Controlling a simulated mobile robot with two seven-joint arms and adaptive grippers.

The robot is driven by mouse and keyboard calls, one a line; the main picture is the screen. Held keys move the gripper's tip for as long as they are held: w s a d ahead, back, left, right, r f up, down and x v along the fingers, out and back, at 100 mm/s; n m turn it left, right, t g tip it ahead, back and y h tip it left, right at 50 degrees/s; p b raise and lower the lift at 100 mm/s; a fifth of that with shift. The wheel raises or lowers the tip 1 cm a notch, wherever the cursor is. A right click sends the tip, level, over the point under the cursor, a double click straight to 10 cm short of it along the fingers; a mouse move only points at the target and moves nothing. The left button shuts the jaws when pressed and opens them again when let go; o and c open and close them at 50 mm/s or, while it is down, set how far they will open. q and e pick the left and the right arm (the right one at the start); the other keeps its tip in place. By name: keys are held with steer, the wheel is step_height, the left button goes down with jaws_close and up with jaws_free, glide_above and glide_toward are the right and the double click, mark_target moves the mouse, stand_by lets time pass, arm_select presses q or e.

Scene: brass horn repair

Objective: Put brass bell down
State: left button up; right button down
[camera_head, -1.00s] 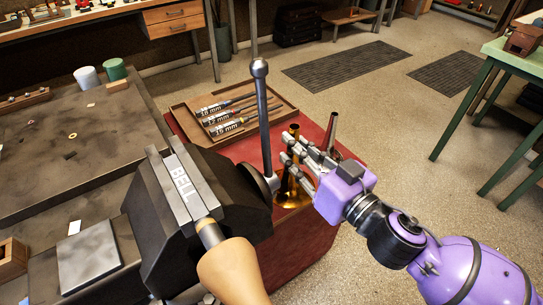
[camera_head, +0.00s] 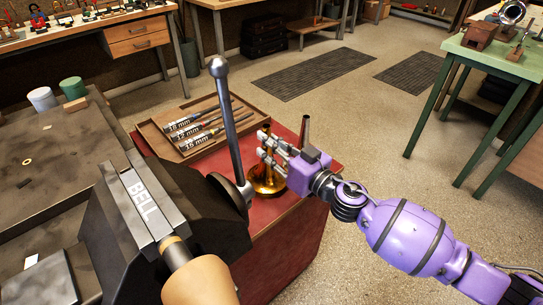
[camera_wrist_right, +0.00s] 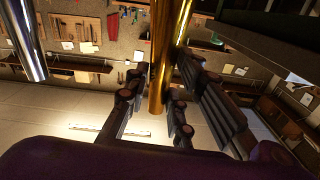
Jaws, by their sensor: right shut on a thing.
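The brass bell (camera_head: 267,183) is upright, flared end down, over the red top (camera_head: 240,218) of a cabinet. I cannot tell whether its rim touches the surface. My purple right gripper (camera_head: 270,150) is shut on the bell's narrow stem from the right side, and its fingers hide part of it. In the right wrist view the brass tube (camera_wrist_right: 162,80) stands between the dark fingers of the gripper (camera_wrist_right: 155,108); the flare is out of that view. My left gripper is not in view.
A vise marked BELL (camera_head: 140,205) with an upright steel lever (camera_head: 228,115) stands just left of the bell. A wooden tray (camera_head: 160,140) of labelled tools lies behind it. A green table (camera_head: 500,60) is at right.

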mark_target(272, 155)
step_height(272, 155, down, 4)
steer(key=shift+w+r+b, duration=0.15)
steer(key=shift+b, duration=0.5)
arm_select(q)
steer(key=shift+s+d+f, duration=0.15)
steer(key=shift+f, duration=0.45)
arm_select(e)
steer(key=shift+r, duration=0.1)
steer(key=c, duration=1.5)
jaws_free()
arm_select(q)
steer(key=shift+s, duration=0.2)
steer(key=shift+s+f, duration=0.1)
arm_select(e)
steer(key=shift+s+d, duration=0.1)
steer(key=shift+s, duration=0.1)
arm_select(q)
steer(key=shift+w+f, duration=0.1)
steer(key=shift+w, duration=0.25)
arm_select(e)
steer(key=shift+v, duration=5.8)
